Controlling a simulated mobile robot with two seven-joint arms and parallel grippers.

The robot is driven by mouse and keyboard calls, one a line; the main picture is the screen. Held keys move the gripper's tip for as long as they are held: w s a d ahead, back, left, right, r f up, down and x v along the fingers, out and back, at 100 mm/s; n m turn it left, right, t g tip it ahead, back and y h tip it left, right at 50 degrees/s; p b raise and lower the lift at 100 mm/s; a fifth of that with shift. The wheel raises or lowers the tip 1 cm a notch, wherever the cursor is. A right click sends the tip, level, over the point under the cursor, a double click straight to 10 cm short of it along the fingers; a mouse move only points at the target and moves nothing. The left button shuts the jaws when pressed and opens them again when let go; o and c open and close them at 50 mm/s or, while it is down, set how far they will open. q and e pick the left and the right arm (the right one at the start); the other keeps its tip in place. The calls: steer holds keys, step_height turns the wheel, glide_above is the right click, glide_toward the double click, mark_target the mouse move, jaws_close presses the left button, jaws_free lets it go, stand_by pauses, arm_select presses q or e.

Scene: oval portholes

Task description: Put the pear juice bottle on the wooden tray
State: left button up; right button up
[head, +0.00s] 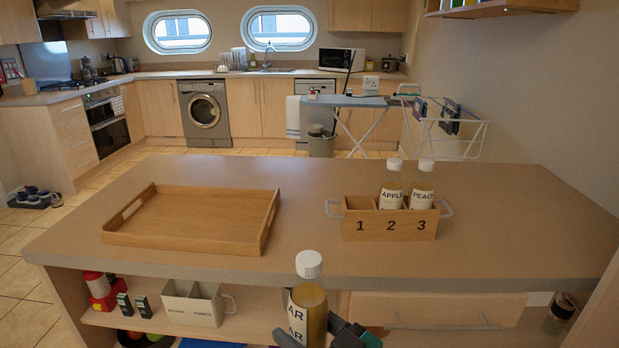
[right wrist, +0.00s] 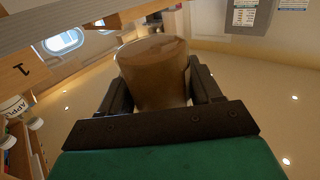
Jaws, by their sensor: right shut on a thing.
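The pear juice bottle (head: 310,302) is upright at the front of the head view, with a white cap, yellowish juice and a label of which only "AR" shows. My right gripper (head: 330,334) is shut on it, low on the bottle, in front of the counter's near edge. In the right wrist view the bottle (right wrist: 154,78) sits between both fingers. The wooden tray (head: 187,243) lies empty on the counter's left half, to the left of and beyond the bottle. My left gripper is not in view.
A wooden carrier (head: 390,228) marked 1, 2, 3 holds an apple bottle (head: 391,190) at 2 and a peach bottle (head: 423,190) at 3; place 1 looks empty. The countertop (head: 310,220) is clear between tray and carrier. A shelf below holds a two-part box (head: 190,306).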

steer(key=d+r+m+t+h, duration=0.1)
steer(key=d+m+h, duration=0.3)
steer(key=d, duration=0.6)
steer(key=s+d+r+m+t+h, duration=0.1)
steer(key=d+m+t+h, duration=0.3)
steer(key=d+h, duration=0.5)
steer(key=shift+d+r+m, duration=0.4)
steer(key=shift+d+m, duration=0.1)
steer(key=shift+m, duration=0.1)
steer(key=shift+s+a+r, duration=0.1)
